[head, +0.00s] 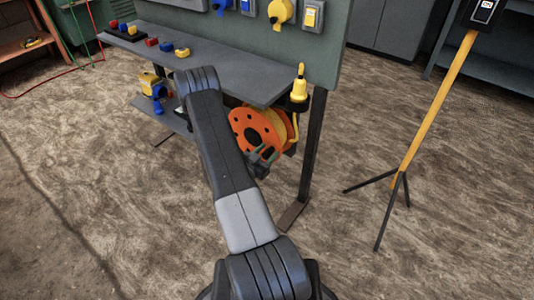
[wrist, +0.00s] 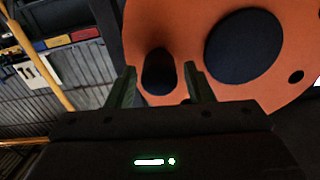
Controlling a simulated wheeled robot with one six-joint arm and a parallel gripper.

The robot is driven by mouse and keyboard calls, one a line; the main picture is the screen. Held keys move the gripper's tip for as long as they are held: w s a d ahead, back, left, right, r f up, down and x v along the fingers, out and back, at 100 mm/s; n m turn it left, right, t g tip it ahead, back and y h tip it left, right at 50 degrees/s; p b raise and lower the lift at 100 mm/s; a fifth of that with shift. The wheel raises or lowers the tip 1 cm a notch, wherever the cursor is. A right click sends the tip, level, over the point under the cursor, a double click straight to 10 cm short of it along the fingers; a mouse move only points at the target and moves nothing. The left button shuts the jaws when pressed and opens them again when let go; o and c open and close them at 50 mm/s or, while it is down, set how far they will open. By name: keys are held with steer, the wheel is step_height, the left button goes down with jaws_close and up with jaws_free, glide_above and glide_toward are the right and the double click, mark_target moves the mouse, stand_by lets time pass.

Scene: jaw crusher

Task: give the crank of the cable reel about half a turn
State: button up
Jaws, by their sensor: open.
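The cable reel (head: 243,127), with an orange flange and yellow cable, hangs under the grey shelf in the head view. In the wrist view its orange flange (wrist: 195,22) fills the upper right, with a round dark hub (wrist: 243,47). A dark rounded knob, apparently the crank handle (wrist: 158,70), stands out from the flange left of the hub. My gripper (wrist: 161,84) is open, with one finger on each side of the knob and visible gaps between. In the head view my gripper (head: 262,155) is in front of the reel's lower part; the crank is hard to make out there.
A yellow post on a tripod (head: 430,105) stands farther right. The floor between is clear.

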steer(key=shift+w, duration=0.1)
jaws_close()
steer(key=shift+f, duration=0.1)
step_height(320, 180, down, 3)
steer(key=m+b, duration=0.3)
steer(key=b, duration=0.3)
steer(key=shift+a+f, duration=0.1)
steer(key=shift+f, duration=0.1)
steer(key=w+a+f+m+b, duration=0.4)
steer(key=a+f+m+b, duration=0.2)
steer(key=m, duration=0.8)
steer(key=shift+w+a+f+b, duration=0.15)
steer(key=shift+w+a+b, duration=0.2)
steer(key=shift+b, duration=0.45)
steer(key=shift+w, duration=0.1)
